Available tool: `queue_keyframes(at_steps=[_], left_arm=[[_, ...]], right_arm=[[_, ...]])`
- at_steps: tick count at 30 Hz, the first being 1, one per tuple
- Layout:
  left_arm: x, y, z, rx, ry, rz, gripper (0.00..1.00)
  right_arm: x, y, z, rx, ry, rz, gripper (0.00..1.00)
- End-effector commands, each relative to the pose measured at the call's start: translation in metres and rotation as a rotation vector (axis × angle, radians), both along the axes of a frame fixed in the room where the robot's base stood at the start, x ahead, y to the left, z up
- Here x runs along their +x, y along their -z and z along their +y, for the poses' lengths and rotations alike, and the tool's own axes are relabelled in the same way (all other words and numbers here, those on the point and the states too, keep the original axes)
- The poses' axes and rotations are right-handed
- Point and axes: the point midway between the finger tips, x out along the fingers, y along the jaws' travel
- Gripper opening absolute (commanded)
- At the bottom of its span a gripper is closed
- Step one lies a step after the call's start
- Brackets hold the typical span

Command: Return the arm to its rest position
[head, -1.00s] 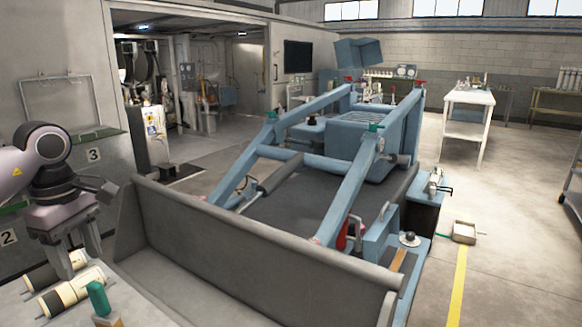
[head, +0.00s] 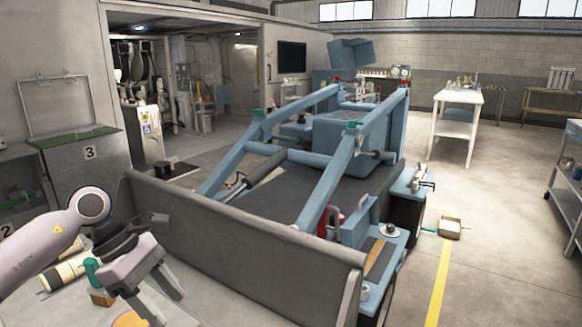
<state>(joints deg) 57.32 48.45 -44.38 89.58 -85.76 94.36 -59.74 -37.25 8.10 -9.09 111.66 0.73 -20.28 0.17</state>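My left arm comes in from the lower left, and its gripper (head: 164,300) hangs over the near bench (head: 55,312). The two grey fingers are apart, and I see nothing held between them. The gripper is right of a small teal-handled item (head: 92,271) with a wooden block-like base (head: 102,297). A cream cylinder with dark bands (head: 67,272) lies on the bench, partly hidden behind my arm. My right arm and gripper are not in view.
A large blue loader frame with a wide grey bucket (head: 235,240) stands close to the right of my gripper. An orange round thing (head: 129,320) shows at the bottom edge below the gripper. Open floor (head: 480,230) lies to the right.

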Motion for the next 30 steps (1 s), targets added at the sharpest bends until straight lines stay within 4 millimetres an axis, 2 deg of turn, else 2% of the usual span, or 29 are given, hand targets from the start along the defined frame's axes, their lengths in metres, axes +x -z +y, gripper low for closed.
queue_keyframes(at_steps=[1, 6, 9, 13, 17, 20, 22, 26, 30], left_arm=[[-0.007, 0.009, -0.029, -0.109, -0.016, 0.04, 0.53], [-0.027, 0.015, -0.108, -0.491, -0.152, 0.212, 0.53], [-0.036, 0.009, -0.142, -0.709, -0.269, 0.353, 0.53], [-0.041, -0.001, -0.168, -0.976, -0.456, 0.573, 0.53], [-0.037, -0.006, -0.174, -1.22, -0.68, 0.824, 0.53], [-0.031, -0.001, -0.167, -1.387, -0.876, 1.035, 0.53], [-0.027, 0.01, -0.158, -1.493, -1.024, 1.189, 0.53], [-0.026, 0.044, -0.133, -1.664, -1.324, 1.486, 0.53], [-0.04, 0.098, -0.102, -1.806, -1.678, 1.811, 0.53]], right_arm=[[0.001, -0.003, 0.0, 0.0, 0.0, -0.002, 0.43], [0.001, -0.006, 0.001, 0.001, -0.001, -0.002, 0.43], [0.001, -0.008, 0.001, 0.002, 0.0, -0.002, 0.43], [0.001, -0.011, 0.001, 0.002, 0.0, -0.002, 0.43], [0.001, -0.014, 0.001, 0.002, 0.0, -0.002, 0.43], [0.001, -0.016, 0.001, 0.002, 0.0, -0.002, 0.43], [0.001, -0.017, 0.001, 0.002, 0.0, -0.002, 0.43], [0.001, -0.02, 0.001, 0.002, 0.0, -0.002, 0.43], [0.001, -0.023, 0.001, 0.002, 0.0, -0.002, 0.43]])
